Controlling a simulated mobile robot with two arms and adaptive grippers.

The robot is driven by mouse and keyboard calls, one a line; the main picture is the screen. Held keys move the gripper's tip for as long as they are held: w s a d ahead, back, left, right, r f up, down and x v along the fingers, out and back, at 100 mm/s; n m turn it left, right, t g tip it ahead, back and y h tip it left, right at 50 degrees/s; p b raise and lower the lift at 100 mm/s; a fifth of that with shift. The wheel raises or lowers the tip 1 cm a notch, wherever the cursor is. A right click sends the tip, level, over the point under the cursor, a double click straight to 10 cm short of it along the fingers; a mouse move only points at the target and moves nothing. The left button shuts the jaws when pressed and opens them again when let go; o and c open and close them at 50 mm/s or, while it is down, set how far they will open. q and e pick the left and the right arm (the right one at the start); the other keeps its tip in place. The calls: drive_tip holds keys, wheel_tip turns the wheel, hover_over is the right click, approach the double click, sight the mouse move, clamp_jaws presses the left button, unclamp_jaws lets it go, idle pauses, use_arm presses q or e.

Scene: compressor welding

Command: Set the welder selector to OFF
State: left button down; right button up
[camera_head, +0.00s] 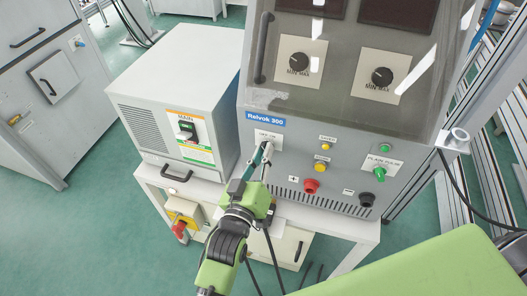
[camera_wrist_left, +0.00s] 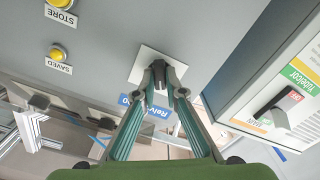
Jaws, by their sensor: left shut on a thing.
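The welder (camera_head: 281,120), a grey cabinet with a blue "Relvok 300" label, stands in the middle of the head view. Its selector plate (camera_head: 268,136) sits just below that label, with small lettering that appears to include "OFF". My left gripper (camera_head: 262,160) reaches up to this plate and hides the knob in the head view. In the left wrist view, the dark selector knob (camera_wrist_left: 159,71) lies in front of the white plate (camera_wrist_left: 149,60). The left gripper's fingertips (camera_wrist_left: 160,82) are shut on the knob from both sides. I cannot read the knob's setting. My right gripper is not in view.
Left of the welder is a white box with a MAIN switch (camera_head: 187,129). Yellow buttons (camera_head: 321,165), a red socket (camera_head: 311,186), a black socket (camera_head: 367,200) and a green knob (camera_head: 379,174) sit right of the selector. A red-handled yellow switch (camera_head: 181,226) is below left.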

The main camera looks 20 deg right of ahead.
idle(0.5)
use_arm(q)
drive_tip(key=c, duration=2.1)
unclamp_jaws()
drive_tip(key=v, duration=1.2)
